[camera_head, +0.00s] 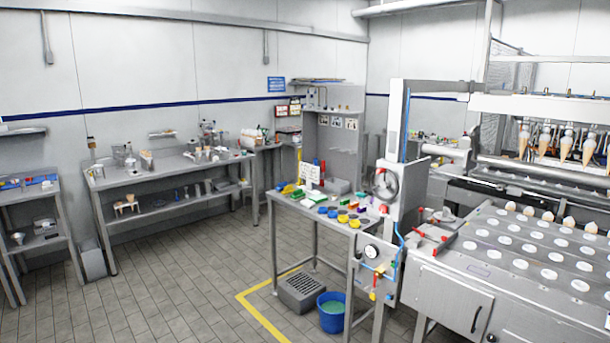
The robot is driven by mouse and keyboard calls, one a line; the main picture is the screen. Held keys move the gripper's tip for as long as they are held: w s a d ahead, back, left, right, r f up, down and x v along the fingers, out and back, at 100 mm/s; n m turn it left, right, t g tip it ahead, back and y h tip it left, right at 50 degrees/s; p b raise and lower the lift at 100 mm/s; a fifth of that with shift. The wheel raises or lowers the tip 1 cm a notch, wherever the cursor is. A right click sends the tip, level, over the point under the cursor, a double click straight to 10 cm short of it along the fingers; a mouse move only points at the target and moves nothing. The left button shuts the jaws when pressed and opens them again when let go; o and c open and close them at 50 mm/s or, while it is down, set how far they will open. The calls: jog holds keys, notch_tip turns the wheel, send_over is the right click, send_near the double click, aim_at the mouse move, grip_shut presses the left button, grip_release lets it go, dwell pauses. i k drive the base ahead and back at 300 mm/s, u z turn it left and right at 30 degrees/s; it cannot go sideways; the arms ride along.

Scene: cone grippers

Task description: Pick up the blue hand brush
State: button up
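I cannot clearly make out the blue hand brush; the items are too small to tell apart. The small metal workbench (318,226) in the middle holds several colourful items. Among them a small blue item (281,187) lies at the left end, beside a yellow one (290,190). Round blue pieces (323,210) sit near yellow ones toward the front edge. Another flat blue item (38,181) lies on the table at the far left. My gripper is not in view.
A blue bucket (330,325) with greenish content and a grey slotted crate (301,291) stand under the workbench. A yellow floor line (262,319) runs around them. A long machine with cones (540,240) fills the right. The tiled floor (180,280) at left is clear.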

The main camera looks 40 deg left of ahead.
aim_at(280, 188)
jog(key=u, duration=1.6)
